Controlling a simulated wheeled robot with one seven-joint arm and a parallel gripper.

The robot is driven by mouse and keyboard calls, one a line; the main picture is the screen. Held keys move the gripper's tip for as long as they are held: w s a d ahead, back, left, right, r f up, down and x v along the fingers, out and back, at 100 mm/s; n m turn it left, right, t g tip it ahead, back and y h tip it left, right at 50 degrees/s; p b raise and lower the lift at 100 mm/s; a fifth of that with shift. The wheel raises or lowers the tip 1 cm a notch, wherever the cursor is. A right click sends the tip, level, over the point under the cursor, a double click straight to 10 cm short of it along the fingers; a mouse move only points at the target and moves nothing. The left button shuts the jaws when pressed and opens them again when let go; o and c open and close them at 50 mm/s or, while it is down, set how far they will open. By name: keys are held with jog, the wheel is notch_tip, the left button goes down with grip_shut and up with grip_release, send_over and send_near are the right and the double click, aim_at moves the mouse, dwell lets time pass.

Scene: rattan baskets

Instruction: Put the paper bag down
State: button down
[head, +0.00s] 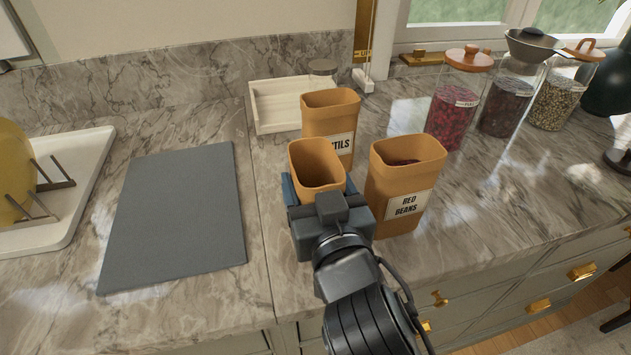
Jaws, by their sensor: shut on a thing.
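My gripper (318,195) is shut on an open-topped orange-brown paper bag (317,163), which is upright and looks empty. My gripper hides its lower part, so I cannot tell whether its base touches the counter. A like bag labelled "RED BEANS" (402,180) stands just to its right, with dark contents at the opening. Another bag (330,115), with a label ending in "TILS", stands right behind the held one.
A grey mat (178,215) lies on the marble counter (262,270) at left, beside a white tray (85,195). A pale wooden tray (262,108) stands behind the bags. Glass jars (458,110) stand at back right. The counter right of the bags is clear.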

jog(key=shift+f, duration=0.2)
jog(key=shift+c, duration=0.4)
grip_release()
jog(key=shift+r, duration=0.2)
jog(key=b+v, duration=0.3)
jog(key=v, duration=0.9)
